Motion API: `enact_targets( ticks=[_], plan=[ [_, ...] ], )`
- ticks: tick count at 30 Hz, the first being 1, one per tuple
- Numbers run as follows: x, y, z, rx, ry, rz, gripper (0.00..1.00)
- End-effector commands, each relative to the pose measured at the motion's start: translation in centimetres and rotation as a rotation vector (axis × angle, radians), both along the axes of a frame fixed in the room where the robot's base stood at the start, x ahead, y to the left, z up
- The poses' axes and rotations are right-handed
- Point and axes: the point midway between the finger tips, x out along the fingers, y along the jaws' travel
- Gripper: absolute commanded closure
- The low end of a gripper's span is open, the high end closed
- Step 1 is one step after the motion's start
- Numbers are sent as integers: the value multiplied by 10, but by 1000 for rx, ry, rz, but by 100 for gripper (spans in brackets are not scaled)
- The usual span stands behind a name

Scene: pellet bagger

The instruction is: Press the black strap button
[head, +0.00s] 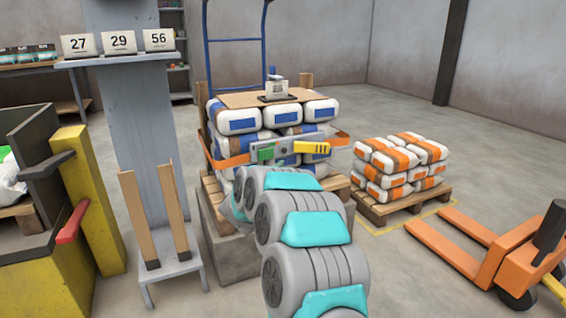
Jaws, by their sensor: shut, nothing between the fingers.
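A grey strapping tool (289,150) with a green part on its left and a yellow handle on its right sits at the front of a stack of white and blue bags (239,121). An orange strap (236,161) runs out to both sides of the tool around the stack. I cannot make out a black button on the tool. My grey and turquoise arm reaches up from the bottom centre, with its far part just below and left of the tool. My gripper does not show; the arm's own links hide that area.
The stack stands on a wooden pallet (335,186), with a blue-framed cart behind it. A grey post with two wooden boards (138,219) stands close on the left. Orange-and-white bags (398,167) on a pallet and an orange pallet jack (507,257) are on the right.

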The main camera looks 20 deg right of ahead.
Motion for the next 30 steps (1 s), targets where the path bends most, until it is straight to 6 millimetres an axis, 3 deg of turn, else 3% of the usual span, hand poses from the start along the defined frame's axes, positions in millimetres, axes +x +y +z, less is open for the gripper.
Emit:
enact_targets(
  ticks=[9, 30],
  plan=[
    [-20, 19, 1, 0, -1, 0, 100],
    [-20, 19, 0, 0, -1, -1, 100]
  ],
)
